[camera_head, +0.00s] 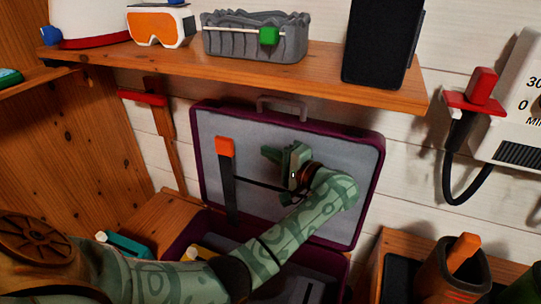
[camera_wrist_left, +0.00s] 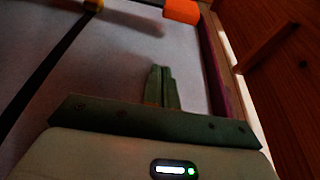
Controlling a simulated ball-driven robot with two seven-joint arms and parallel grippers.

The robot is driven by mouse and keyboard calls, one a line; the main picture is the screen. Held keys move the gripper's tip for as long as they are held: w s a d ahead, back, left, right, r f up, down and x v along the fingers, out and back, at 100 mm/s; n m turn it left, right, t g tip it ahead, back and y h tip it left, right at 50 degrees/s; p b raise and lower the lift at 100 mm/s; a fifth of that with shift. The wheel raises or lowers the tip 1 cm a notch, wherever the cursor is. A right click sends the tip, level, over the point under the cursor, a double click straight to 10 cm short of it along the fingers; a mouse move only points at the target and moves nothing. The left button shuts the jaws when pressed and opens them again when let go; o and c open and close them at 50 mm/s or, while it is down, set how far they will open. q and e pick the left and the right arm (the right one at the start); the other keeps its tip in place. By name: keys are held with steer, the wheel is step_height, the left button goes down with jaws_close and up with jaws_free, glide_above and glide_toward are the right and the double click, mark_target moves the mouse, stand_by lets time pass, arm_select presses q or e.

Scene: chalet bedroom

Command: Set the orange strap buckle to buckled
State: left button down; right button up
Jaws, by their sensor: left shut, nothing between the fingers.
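An open purple suitcase (camera_head: 376,200) stands with its grey-lined lid upright against the wall. The orange buckle (camera_head: 225,147) is at the top of a dark strap (camera_head: 228,195) on the left part of the lid. It also shows at the top edge of the left wrist view (camera_wrist_left: 181,11). My left gripper (camera_head: 270,152) is in front of the lid, to the right of the buckle and apart from it. Its fingers (camera_wrist_left: 161,88) are together with nothing between them. A thin dark strap (camera_head: 252,184) crosses the lid, partly hidden behind my arm. My right gripper is not in view.
A wooden shelf (camera_head: 330,78) above the lid holds ski goggles (camera_head: 160,26), a grey basket (camera_head: 255,45) and a dark box (camera_head: 382,40). A red-handled tool (camera_head: 145,98) is left of the lid. A dark cup (camera_head: 452,272) stands at lower right.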

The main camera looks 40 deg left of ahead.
arm_select(q)
steer(key=s+a+p, duration=0.1)
steer(key=s+a, duration=0.2)
steer(key=a, duration=0.2)
steer(key=shift+s+a, duration=0.35)
steer(key=shift+a, duration=0.05)
